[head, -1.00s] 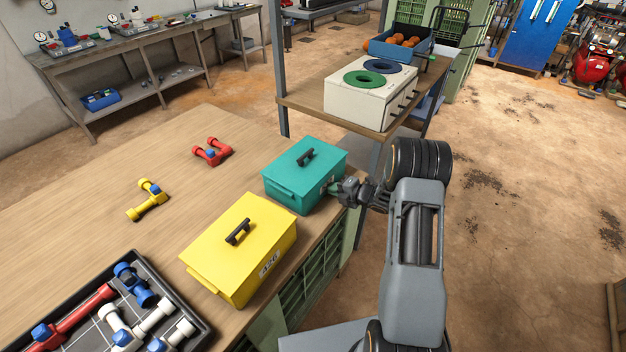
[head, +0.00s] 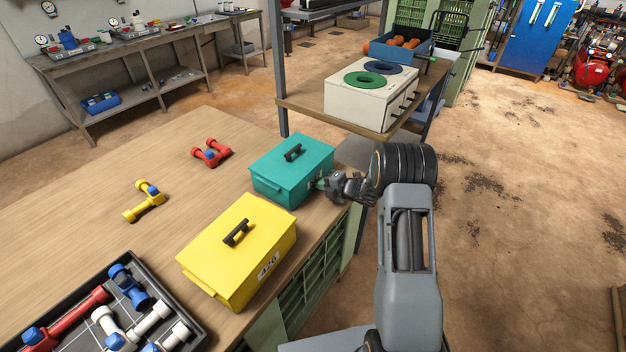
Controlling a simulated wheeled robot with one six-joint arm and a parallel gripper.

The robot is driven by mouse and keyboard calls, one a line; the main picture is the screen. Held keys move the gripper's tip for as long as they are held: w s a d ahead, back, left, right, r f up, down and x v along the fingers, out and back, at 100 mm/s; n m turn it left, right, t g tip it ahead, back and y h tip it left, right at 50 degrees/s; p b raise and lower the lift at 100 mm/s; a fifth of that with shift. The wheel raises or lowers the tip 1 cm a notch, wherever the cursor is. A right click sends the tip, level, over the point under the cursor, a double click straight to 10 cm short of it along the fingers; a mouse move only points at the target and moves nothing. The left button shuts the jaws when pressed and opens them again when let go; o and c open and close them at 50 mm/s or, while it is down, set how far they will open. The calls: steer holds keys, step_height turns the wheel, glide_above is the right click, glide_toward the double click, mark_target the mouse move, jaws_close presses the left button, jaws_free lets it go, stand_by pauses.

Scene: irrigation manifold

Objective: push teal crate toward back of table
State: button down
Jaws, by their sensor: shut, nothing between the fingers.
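The teal crate (head: 291,168) is a lidded box with a black handle on top. It stands upright on the wooden table (head: 110,180), near its right edge. My gripper (head: 322,184) is at the crate's right side, shut and empty. Its fingertips appear to touch the side of the crate; the exact contact is too small to make out.
A yellow box (head: 238,250) with a black handle stands close in front of the teal crate. A red pipe fitting (head: 211,153) and a yellow fitting (head: 145,202) lie to the left. A black tray (head: 190,318) of fittings is at the front. Bare tabletop lies left of the teal crate.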

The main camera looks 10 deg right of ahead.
mark_target(299, 158)
steer(key=shift+w+a+f+b, duration=0.15)
steer(key=shift+w+a+b, duration=0.9)
steer(key=shift+w+a, duration=0.75)
steer(key=shift+w+a+b, duration=0.35)
steer(key=shift+w+a, duration=0.45)
steer(key=shift+w, duration=0.2)
steer(key=shift+w+a+b, duration=0.35)
steer(key=shift+w+a, duration=0.45)
steer(key=shift+w, duration=0.15)
steer(key=shift+s+d, duration=1.7)
steer(key=shift+s, duration=0.2)
steer(key=shift+r, duration=0.2)
steer(key=shift+r+p, duration=2.15)
steer(key=shift+r, duration=1.8)
